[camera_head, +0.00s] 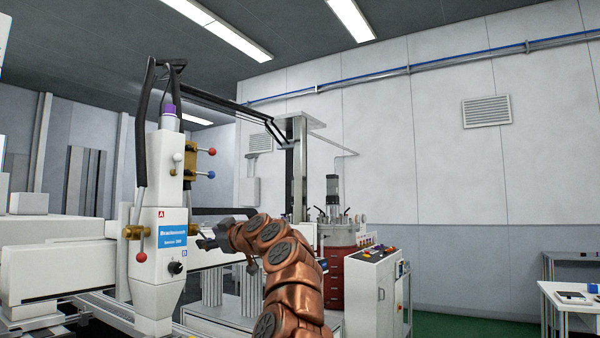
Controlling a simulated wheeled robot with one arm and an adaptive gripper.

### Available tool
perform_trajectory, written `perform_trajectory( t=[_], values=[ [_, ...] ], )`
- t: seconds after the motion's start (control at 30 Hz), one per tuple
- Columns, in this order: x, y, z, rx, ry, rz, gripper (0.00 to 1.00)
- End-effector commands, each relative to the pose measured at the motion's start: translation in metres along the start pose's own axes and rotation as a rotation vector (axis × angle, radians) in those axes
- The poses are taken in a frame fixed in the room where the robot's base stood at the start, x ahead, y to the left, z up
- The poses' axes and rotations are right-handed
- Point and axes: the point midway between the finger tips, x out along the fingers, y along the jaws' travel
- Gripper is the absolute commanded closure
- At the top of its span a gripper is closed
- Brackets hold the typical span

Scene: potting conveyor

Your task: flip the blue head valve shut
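The blue ball (211,174) of the head valve is at the right end of a short lever. The lever comes from a brass valve block (190,163) on the upper right side of the white dispensing head (165,212). The lever looks roughly level. My copper arm reaches up from the bottom centre and bends left. My gripper (203,240), dark and small, is at the right of the head's lower body, below the blue ball and apart from it. I cannot tell whether its fingers are open, and nothing is visibly held.
A red ball (212,151) sits just above the blue one, and a white ball (178,157) to its left. Another red ball (141,257) hangs at the lower left brass fitting (134,232). A black hose (141,130) runs beside the head. A red tank (338,270) stands behind my arm.

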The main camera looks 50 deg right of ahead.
Motion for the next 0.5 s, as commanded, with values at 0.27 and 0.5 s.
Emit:
perform_trajectory(
  t=[0.27, 0.5],
  values=[
    [0.000, 0.009, -0.009, -0.213, 0.025, 0.037, 0.52],
    [-0.002, 0.015, -0.016, -0.361, 0.043, 0.061, 0.52]
  ],
)
